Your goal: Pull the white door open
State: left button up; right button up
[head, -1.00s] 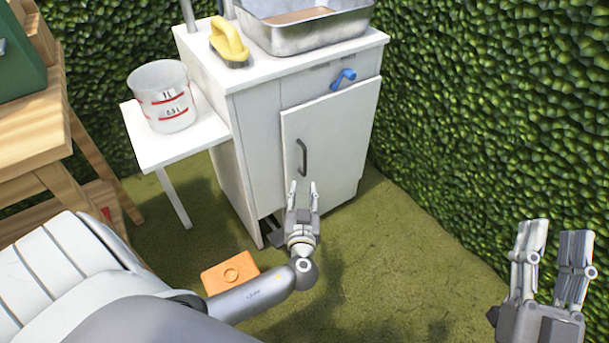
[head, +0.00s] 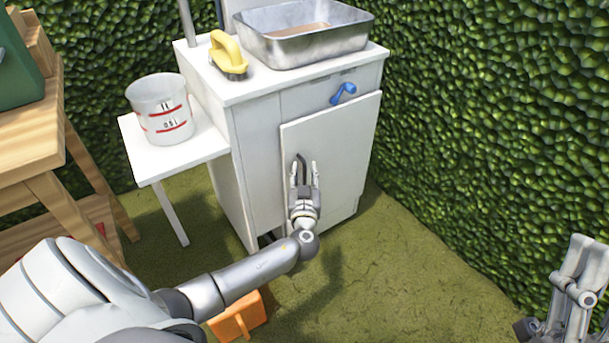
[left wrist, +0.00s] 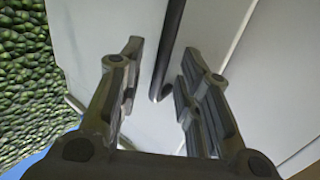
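In the left wrist view, the handle (left wrist: 168,60) comes down between the two spread fingers (left wrist: 155,85), with gaps on both sides. My right gripper (head: 578,270) is at the lower right edge, seen partly from the side and away from the cabinet; its finger opening is unclear.
A blue crank (head: 343,93) is above the door. A metal basin (head: 306,45) and yellow brush (head: 228,52) sit on top. A measuring bucket (head: 162,110) stands on the side shelf. An orange object (head: 238,316) lies below my left arm. Hedges stand behind and right.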

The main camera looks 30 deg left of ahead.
pick_arm(q)
jog(key=shift+c, duration=0.4)
grip_shut()
